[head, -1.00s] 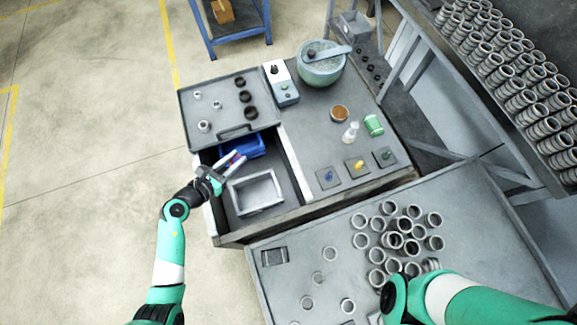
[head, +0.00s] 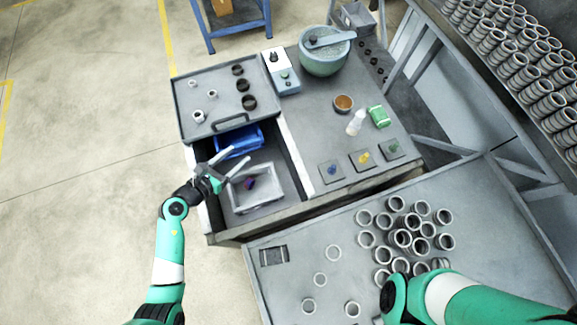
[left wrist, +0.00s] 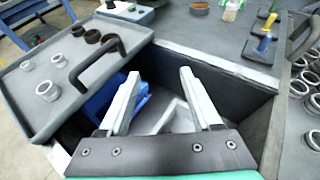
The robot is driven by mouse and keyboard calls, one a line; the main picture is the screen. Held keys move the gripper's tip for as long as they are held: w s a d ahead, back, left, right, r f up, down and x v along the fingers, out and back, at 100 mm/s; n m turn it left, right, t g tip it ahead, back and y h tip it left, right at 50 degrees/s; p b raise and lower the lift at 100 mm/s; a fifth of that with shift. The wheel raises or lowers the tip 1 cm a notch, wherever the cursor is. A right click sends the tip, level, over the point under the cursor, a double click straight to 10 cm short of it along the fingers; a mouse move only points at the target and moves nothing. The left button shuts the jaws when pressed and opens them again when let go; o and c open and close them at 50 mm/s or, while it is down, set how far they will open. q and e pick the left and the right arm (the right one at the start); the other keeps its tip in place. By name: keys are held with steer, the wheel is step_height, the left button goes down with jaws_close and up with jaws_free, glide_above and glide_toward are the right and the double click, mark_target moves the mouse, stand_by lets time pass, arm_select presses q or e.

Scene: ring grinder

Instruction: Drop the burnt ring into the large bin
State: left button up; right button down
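A small dark purple ring (head: 250,183) lies inside the grey bin (head: 262,204) in the open drawer, in the head view. This grey bin looks larger than the blue bin (head: 238,142) behind it. My left gripper (head: 241,154) is open and empty above the drawer, between the two bins. In the left wrist view its fingers (left wrist: 160,74) are spread apart. The blue bin (left wrist: 103,102) shows left of them and part of the grey bin (left wrist: 172,116) between them; the ring is not visible there. My right arm enters at lower right, its gripper out of view.
A grey tray (head: 205,90) with dark and metal rings stands behind the drawer. A green bowl (head: 325,62), a control box (head: 284,80), a bottle and colored-handled tools stand on the worktop. Several metal rings cover the front table (head: 290,265). The drawer walls surround the bins.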

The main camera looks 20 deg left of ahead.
arm_select(q)
steer(key=p+v, duration=0.2)
steer(key=v, duration=0.9)
steer(key=shift+s+r, duration=0.25)
steer(key=shift+d, duration=0.1)
